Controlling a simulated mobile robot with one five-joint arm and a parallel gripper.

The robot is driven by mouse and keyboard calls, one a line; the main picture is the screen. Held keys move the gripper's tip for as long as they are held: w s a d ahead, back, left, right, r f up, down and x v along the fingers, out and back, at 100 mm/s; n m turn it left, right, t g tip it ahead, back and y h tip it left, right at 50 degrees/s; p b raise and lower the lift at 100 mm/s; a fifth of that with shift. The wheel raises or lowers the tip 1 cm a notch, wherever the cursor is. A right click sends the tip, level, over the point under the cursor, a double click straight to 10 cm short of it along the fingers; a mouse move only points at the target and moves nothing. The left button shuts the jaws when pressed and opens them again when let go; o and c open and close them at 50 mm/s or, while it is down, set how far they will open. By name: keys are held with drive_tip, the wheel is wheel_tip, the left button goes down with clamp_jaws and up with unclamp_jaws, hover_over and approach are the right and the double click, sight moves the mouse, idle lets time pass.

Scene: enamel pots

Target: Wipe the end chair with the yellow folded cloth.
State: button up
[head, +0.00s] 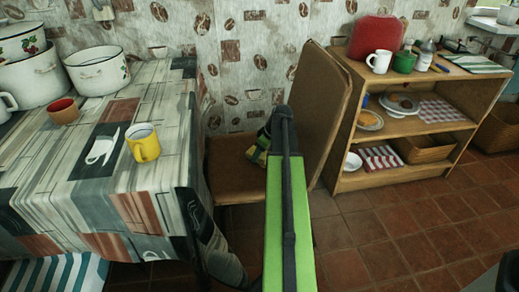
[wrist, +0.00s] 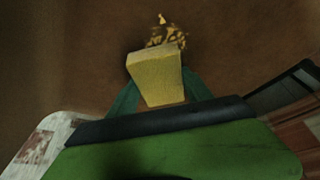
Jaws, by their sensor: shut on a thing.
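The yellow folded cloth (wrist: 155,75) is held between the green fingers of my gripper (wrist: 158,90) in the wrist view. The end chair shows in the head view, with a brown seat (head: 232,180) and a brown backrest (head: 316,105) to its right. My gripper (head: 259,148) is over the seat in the head view, partly hidden by my arm. The seat (wrist: 70,60) fills most of the wrist view. A mottled yellow patch (wrist: 168,36) lies on it just beyond the cloth. I cannot tell whether the cloth touches the seat.
A table with a patterned tablecloth (head: 165,100) stands left of the chair, bearing a yellow mug (head: 143,143), a brown cup (head: 64,111) and white enamel pots (head: 97,73). A wooden shelf (head: 385,128) with dishes stands right. Tiled floor (head: 400,235) is clear at front right.

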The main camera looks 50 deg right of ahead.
sight(254, 148)
drive_tip(key=shift+s+a+r, duration=0.1)
drive_tip(key=shift+s+a, duration=0.55)
drive_tip(key=shift+s, duration=0.25)
drive_tip(key=shift+s+a, duration=0.65)
drive_tip(key=shift+s, duration=0.25)
drive_tip(key=shift+s+a, duration=0.6)
drive_tip(key=shift+s, duration=0.2)
drive_tip(key=shift+s+a, duration=0.6)
drive_tip(key=shift+s, duration=0.15)
drive_tip(key=shift+w+a, duration=0.6)
drive_tip(key=shift+a, duration=0.15)
drive_tip(key=shift+w+d, duration=0.6)
drive_tip(key=shift+w, duration=0.2)
drive_tip(key=shift+w+d, duration=0.55)
drive_tip(key=shift+w, duration=0.2)
drive_tip(key=shift+w+d, duration=0.75)
drive_tip(key=shift+w, duration=0.3)
drive_tip(key=shift+w+d, duration=0.8)
drive_tip(key=shift+w, duration=0.25)
drive_tip(key=shift+w+d, duration=0.75)
drive_tip(key=shift+w, duration=0.3)
